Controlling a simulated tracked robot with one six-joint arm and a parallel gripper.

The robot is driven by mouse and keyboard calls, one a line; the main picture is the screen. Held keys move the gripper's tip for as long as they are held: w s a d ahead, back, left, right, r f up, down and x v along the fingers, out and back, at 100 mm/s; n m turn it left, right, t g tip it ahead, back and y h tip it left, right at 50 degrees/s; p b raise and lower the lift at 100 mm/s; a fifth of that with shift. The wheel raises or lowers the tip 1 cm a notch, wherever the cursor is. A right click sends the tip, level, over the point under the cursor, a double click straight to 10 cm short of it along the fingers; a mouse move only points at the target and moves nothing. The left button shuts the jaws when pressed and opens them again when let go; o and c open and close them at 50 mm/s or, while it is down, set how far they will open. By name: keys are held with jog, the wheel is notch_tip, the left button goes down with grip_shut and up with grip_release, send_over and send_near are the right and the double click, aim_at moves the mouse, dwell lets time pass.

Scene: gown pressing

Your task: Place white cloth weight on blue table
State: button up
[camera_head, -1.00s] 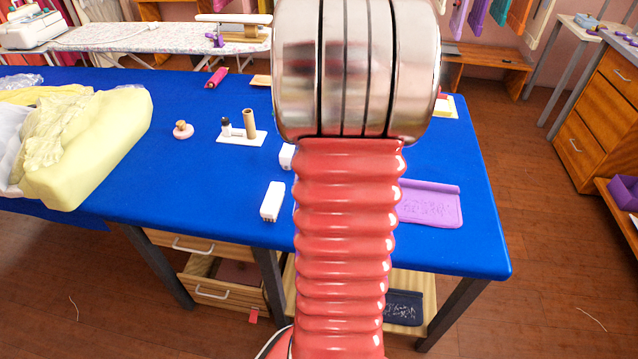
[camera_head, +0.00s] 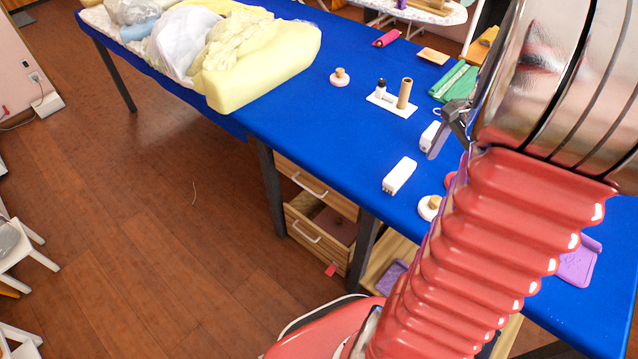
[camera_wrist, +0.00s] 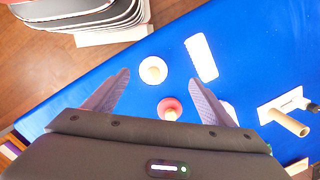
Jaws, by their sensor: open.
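The white cloth weight (camera_head: 429,207), a round white disc with a wooden knob, rests on the blue table (camera_head: 330,125) near its front edge, partly behind my arm. In the wrist view the white weight (camera_wrist: 153,70) appears between and just beyond the fingertips. My gripper (camera_wrist: 157,78) is open with nothing held. A red weight (camera_wrist: 170,108) with a wooden knob shows between the fingers, closer to the palm; in the head view it is mostly hidden by my arm. One finger of my gripper (camera_head: 440,140) shows above the table in the head view.
A white block (camera_head: 400,175) lies near the white weight, with another white item (camera_head: 430,135) behind it. Bare table lies left of the white block.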

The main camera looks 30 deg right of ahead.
jog(key=w+a+r+n+t+h, duration=0.15)
jog(key=a+r+n, duration=0.3)
jog(key=a, duration=0.45)
jog(key=w+a+r+n, duration=0.3)
jog(key=a+n, duration=0.2)
jog(key=a, duration=0.4)
jog(key=s+a+r+n+t, duration=0.1)
jog(key=s+a+n, duration=0.1)
jog(key=a+n, duration=0.3)
jog(key=s+a+r+n+t, duration=0.2)
jog(key=a+n, duration=0.4)
jog(key=a, duration=0.5)
jog(key=shift+s+r, duration=0.2)
jog(key=shift+s, duration=0.1)
jog(key=shift+c, duration=0.2)
